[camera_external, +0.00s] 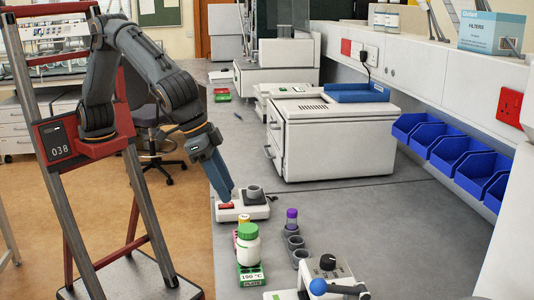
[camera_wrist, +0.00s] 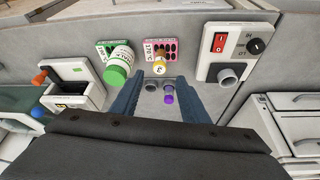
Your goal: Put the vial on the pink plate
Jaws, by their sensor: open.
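The vial with a purple cap (camera_external: 291,217) stands upright in a grey rack (camera_external: 299,256); in the wrist view its cap (camera_wrist: 169,98) shows between my fingers, but some way beyond them. The pink plate (camera_wrist: 173,54), marked 170 °C, bears a small bottle with a yellowish cap (camera_wrist: 159,66). In the external view this plate is mostly hidden behind the white jar. My gripper (camera_wrist: 160,80) is open and empty. In the external view it (camera_external: 226,194) is above the bench near its left edge, behind the rack and close to a small white device.
A white jar with a green cap (camera_external: 248,246) stands on a green plate (camera_external: 252,276) beside the pink one. The small white device with a red switch (camera_external: 240,207) is behind them. Open bench lies right of the rack.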

